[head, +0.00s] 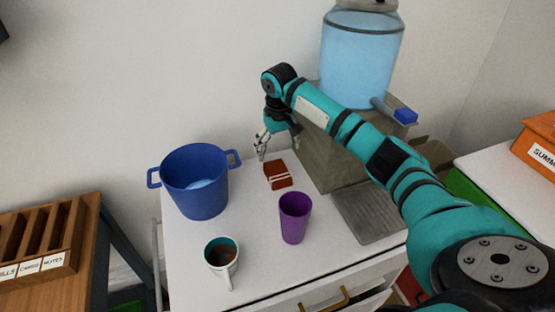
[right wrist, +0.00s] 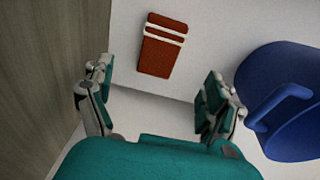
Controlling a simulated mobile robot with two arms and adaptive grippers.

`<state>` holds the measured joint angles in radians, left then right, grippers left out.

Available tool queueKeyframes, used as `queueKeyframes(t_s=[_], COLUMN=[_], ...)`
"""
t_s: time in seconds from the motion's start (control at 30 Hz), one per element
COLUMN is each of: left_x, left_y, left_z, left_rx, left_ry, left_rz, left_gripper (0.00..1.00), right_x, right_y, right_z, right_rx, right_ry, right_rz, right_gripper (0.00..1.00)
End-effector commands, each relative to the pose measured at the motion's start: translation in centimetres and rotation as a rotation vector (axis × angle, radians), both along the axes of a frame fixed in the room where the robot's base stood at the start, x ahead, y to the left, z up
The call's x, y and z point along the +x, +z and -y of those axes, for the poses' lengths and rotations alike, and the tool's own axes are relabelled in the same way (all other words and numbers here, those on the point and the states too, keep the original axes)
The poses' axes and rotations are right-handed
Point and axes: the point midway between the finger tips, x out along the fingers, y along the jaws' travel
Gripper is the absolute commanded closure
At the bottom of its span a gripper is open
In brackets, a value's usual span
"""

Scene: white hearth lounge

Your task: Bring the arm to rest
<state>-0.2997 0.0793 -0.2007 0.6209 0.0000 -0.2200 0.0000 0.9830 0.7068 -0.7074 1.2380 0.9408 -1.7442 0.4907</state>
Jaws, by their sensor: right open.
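My right arm reaches in from the lower right of the head view, its links teal and black. My right gripper (head: 262,147) hangs above the back of the white cabinet top, between the blue pot and the water dispenser. In the right wrist view my right gripper (right wrist: 155,105) is open, with nothing between its fingers. A red-brown box with white stripes (head: 278,176) lies on the cabinet top just below and in front of the gripper. It also shows beyond the fingertips in the right wrist view (right wrist: 160,52), apart from them. My left gripper is not in view.
A blue two-handled pot (head: 197,190), a purple cup (head: 294,220) and a mug with dark liquid (head: 221,262) stand on the white cabinet top (head: 262,265). The water dispenser (head: 362,60) stands close to my right arm. A wooden rack (head: 45,240) is at left.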

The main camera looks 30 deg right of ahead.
Motion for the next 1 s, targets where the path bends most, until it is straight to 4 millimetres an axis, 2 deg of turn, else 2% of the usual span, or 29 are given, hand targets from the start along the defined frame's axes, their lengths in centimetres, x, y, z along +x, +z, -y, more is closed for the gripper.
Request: queueKeyframes(t_s=[0.1,0.2,0.77,0.87,1.0], left_x=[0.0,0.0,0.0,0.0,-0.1], left_y=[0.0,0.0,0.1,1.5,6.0], left_z=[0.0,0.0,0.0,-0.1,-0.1], left_rx=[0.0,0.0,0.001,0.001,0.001], left_ry=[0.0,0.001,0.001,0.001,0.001], left_rz=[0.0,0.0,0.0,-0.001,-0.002], left_gripper=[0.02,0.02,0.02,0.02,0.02], right_x=[-0.1,-0.1,-0.2,-0.1,-0.1], right_y=[1.3,1.7,2.0,3.4,7.9], right_z=[0.0,0.0,-0.1,-0.1,-0.1], right_rx=[0.001,0.001,0.001,0.001,0.001], right_ry=[0.0,-0.001,-0.001,-0.001,-0.001], right_rz=[0.001,0.0,0.0,0.0,0.001], right_gripper=[0.12,0.12,0.12,0.12,0.12])
